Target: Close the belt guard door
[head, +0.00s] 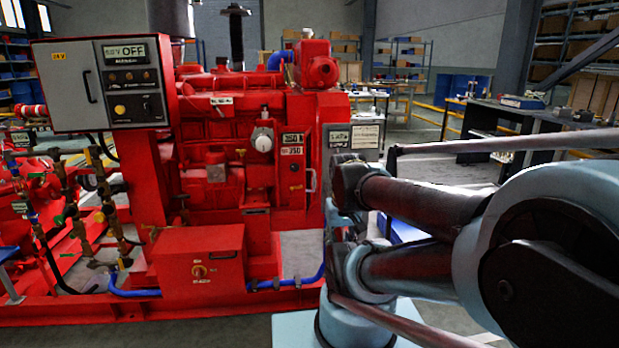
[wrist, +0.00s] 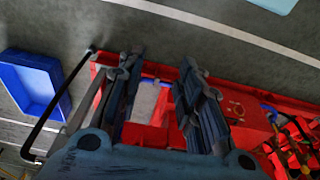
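A narrow red upright panel (head: 291,178) with labels and a pale handle (head: 311,181) stands at the right end of the red engine in the head view. It looks like the belt guard door, but I cannot tell how far open it is. A grey labelled plate (head: 352,138) shows just right of it, partly hidden below by my arm. In the wrist view my gripper (wrist: 160,62) has its two dark fingers spread apart, with nothing between them. Red framework lies beyond them. The gripper cannot be made out in the head view.
A black bar (wrist: 60,105) runs beside the gripper in the wrist view, with a blue bin (wrist: 30,84) on the floor to its left. A grey control box (head: 100,82) and red skid base (head: 90,312) are at left. A dark workbench (head: 530,115) stands at right.

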